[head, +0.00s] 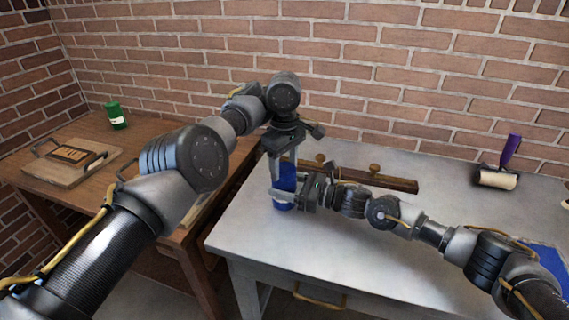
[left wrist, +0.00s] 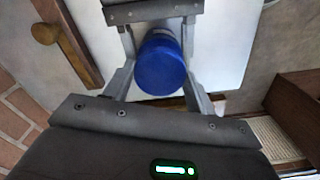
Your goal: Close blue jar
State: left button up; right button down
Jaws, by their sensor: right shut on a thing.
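The blue jar (head: 286,181) stands upright near the left end of the grey table. Its round blue top (left wrist: 162,66) shows in the left wrist view; I cannot tell how the lid sits. My right gripper (head: 288,198) comes in level from the right and is shut on the jar's body; its palm and fingers show at the top of the left wrist view (left wrist: 153,28). My left gripper (head: 285,168) points down over the jar, with its fingers on either side of the top, seemingly slightly apart from it. The fingers hide part of the jar.
A wooden rail with knobs (head: 385,179) lies behind the jar. A roller with a purple handle (head: 497,178) and a blue sheet (head: 548,258) are at the right.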

pick_arm(q)
jog(key=c, duration=0.4)
jog(key=m, duration=2.2)
jog(key=shift+m, duration=0.3)
jog(key=m, duration=0.7)
jog(key=shift+m, duration=0.3)
jog(key=m, duration=0.5)
jog(key=shift+f, duration=0.1)
jog(key=m, duration=0.4)
jog(key=shift+m, duration=0.4)
jog(key=m, duration=0.7)
jog(key=o, duration=1.2)
jog(key=shift+c, duration=0.2)
